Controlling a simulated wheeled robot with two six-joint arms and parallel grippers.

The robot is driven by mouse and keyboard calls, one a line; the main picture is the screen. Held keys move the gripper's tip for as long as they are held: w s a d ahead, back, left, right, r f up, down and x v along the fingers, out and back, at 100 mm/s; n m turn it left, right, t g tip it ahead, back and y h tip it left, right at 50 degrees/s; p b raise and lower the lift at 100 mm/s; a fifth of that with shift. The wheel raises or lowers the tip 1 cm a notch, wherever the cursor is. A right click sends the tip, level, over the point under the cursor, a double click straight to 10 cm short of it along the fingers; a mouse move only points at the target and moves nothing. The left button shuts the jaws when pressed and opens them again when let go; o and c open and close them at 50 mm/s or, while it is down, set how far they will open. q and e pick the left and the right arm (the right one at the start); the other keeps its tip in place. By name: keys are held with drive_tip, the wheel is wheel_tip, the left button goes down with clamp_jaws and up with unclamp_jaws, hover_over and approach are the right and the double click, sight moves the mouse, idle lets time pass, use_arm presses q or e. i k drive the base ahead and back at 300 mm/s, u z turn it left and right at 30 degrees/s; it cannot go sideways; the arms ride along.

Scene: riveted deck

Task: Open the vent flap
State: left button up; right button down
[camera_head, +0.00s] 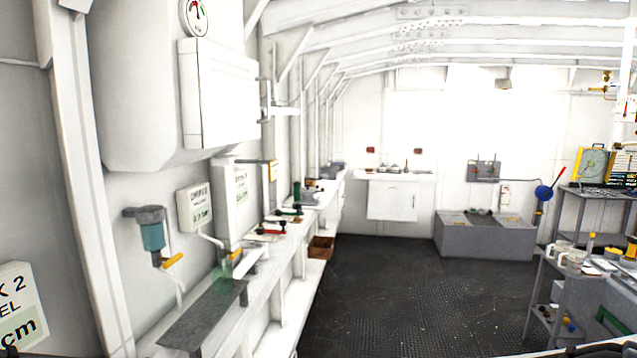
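I cannot pick out a vent flap for certain. A white panel-fronted box (221,95) on the left wall, below a round gauge (194,17), has its front closed; I cannot tell whether it is the flap. A small tilted white plate (247,262) stands at the left bench beside a greenish clear vessel (222,272). Neither gripper can be made out; only dark slivers show at the bottom edge, in the left corner and at the right.
A long white bench (283,262) runs along the left wall, with a grey plate (204,315) at its near end. The dark floor (400,300) is clear in the middle. A grey chest (485,238) stands at the back; a loaded trolley (560,290) stands at right.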

sight(230, 93)
drive_tip(key=z, duration=0.4)
drive_tip(key=k, duration=1)
drive_tip(key=u, duration=0.3)
drive_tip(key=i, duration=1.4)
drive_tip(key=u, duration=0.05)
